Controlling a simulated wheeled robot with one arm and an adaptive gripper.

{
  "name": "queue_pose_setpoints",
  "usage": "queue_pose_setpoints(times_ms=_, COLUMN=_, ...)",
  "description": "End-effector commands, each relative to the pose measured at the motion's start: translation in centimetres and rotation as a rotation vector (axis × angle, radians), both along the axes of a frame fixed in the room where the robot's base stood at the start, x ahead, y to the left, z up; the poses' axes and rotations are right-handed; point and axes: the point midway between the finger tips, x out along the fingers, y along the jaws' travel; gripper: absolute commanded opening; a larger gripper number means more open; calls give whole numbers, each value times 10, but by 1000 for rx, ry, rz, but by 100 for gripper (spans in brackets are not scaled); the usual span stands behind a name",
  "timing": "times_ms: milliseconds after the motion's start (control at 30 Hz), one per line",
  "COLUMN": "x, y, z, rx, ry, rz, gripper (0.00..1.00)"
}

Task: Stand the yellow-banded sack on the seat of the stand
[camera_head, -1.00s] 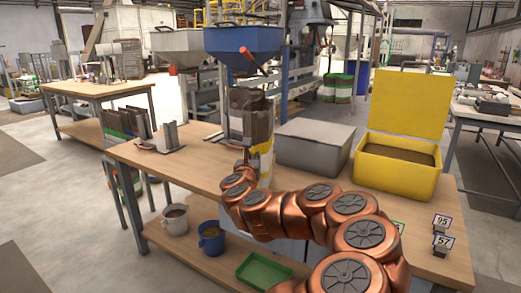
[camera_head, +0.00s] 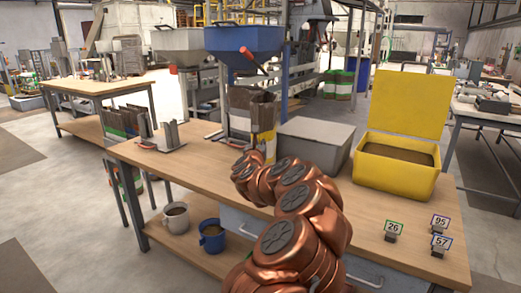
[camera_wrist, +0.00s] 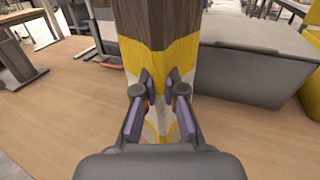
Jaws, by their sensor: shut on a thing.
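The yellow-banded sack (camera_head: 264,117) is brown with a yellow band and stands upright at the workbench's back edge, below the blue hopper. The wrist view shows its brown body and yellow band (camera_wrist: 182,55) up close. My gripper (camera_wrist: 164,82) is shut on the sack at the banded part. The fingers hide part of the band, and the sack's bottom is hidden, so I cannot tell whether it touches the bench. The stand (camera_head: 171,137), grey metal with upright plates on a flat base, is on the bench to the left of the sack.
A grey lidded box (camera_head: 314,141) is close to the sack's right. A yellow open bin (camera_head: 394,179) with brown contents stands farther right. Number tags (camera_head: 392,231) are at the front right. Bare bench top (camera_head: 205,172) lies between the stand and my arm.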

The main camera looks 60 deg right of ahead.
Motion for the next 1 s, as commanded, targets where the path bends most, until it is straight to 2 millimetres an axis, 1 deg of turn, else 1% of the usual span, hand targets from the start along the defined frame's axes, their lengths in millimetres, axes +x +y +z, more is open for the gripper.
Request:
queue_pose_setpoints(times_ms=333, x=6, y=-12, z=0, rx=-1, ry=3, rz=0, gripper=0)
queue_pose_setpoints(times_ms=500, x=6, y=-12, z=-15, rx=1, ry=3, rz=0, gripper=0)
queue_pose_setpoints(times_ms=733, x=6, y=-11, z=-32, rx=1, ry=3, rz=2, gripper=0)
queue_pose_setpoints(times_ms=833, x=6, y=-12, z=-35, rx=0, ry=1, rz=1, gripper=0)
queue_pose_setpoints(times_ms=1000, x=6, y=-12, z=-35, rx=0, ry=0, rz=1, gripper=0)
